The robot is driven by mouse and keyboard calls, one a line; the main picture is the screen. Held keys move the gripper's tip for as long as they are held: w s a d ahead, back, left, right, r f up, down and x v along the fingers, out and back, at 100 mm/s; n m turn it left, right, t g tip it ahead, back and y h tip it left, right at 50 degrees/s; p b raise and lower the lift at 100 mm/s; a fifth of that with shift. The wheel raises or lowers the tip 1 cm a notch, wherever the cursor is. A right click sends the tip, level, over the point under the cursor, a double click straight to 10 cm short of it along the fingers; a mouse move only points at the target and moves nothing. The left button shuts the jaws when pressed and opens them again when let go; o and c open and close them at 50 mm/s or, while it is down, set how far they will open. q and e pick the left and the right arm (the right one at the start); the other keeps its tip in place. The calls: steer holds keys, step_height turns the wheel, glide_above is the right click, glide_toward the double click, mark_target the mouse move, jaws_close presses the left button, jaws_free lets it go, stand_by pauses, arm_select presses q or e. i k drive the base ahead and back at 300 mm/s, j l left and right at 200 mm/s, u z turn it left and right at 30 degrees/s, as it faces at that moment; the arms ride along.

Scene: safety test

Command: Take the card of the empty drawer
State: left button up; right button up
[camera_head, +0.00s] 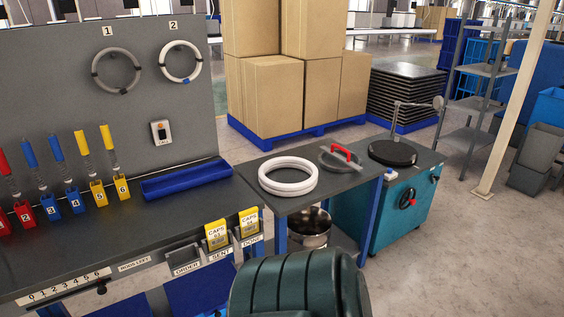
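Two yellow cards reading CAPS stand in holders on the front edge of the grey workbench. One card (216,236) is above the SENT label and the other card (249,223) is above the DONE label. The holder (183,254) above the ORDER label shows no card. Blue open drawers or bins (198,290) show below the bench edge, partly cut off by the bottom of the picture. Their visible insides look bare, but I cannot see all of them. Neither of my grippers is in view.
Coloured, numbered holders and a blue tray (187,180) are on the bench. A dark green ribbed object (295,285) stands in front at the bottom centre. White rings (288,187) lie on the side table. A teal machine (350,217) is beside it.

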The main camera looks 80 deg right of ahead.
mark_target(249, 219)
steer(key=z, duration=2.35)
